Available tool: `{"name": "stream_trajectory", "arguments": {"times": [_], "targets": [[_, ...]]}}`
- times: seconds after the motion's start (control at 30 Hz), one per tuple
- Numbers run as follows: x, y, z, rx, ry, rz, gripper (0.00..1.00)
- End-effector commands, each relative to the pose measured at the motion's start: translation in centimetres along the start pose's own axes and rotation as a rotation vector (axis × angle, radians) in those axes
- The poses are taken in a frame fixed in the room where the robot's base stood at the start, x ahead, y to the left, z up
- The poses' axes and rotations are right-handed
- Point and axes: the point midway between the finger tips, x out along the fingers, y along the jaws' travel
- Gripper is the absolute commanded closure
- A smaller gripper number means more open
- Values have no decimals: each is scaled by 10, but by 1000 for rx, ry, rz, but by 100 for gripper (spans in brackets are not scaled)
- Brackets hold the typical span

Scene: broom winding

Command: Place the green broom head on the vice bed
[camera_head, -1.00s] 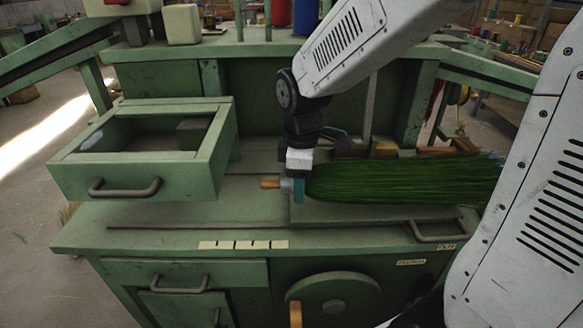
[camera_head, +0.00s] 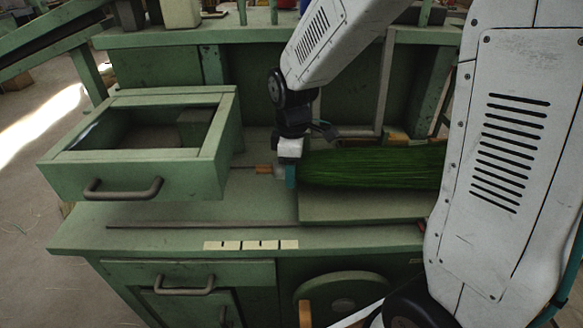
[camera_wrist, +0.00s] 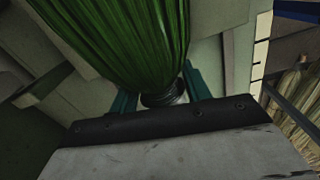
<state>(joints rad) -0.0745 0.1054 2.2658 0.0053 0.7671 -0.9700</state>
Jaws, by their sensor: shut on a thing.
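The green broom head (camera_head: 370,167) lies roughly level, its bristles pointing right and its neck to the left. It also shows in the wrist view (camera_wrist: 125,40), large and above the gripper. My gripper (camera_head: 290,176) is shut on its neck, with teal fingers on either side of the dark collar in the wrist view (camera_wrist: 158,97). A raised green slab (camera_head: 360,207) on the workbench, likely the vice bed, is under the bristles. I cannot tell whether the broom touches it. My arm hides the bristle ends.
An open green drawer (camera_head: 125,178) with a dark handle juts out left of the gripper. The bench top (camera_head: 160,215) in front is clear, with pale marked strips (camera_head: 250,245) near its front edge. A round wheel (camera_head: 345,295) is below on the front. The back panel (camera_head: 250,85) stands behind.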

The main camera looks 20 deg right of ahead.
Motion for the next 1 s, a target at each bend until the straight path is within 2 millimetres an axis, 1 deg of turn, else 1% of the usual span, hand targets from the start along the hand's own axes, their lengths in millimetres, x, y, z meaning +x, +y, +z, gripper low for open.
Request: {"name": "stream_trajectory", "arguments": {"times": [0.13, 0.17, 0.2, 0.23, 0.5, 0.63, 0.77, 1.0], "targets": [[1, 0, 0, 1, 0, 0, 84], [2, 0, 1, 1, 0, -1, 50], [1, 1, 1, 2, 0, 0, 39], [1, 1, 2, 2, 0, 0, 31], [1, 1, 2, 2, 0, 0, 31], [-7, 1, 1, 2, 1, 2, 31], [-28, 2, 1, 2, 2, 3, 31], [-81, 2, 1, 2, 2, 3, 31]]}}
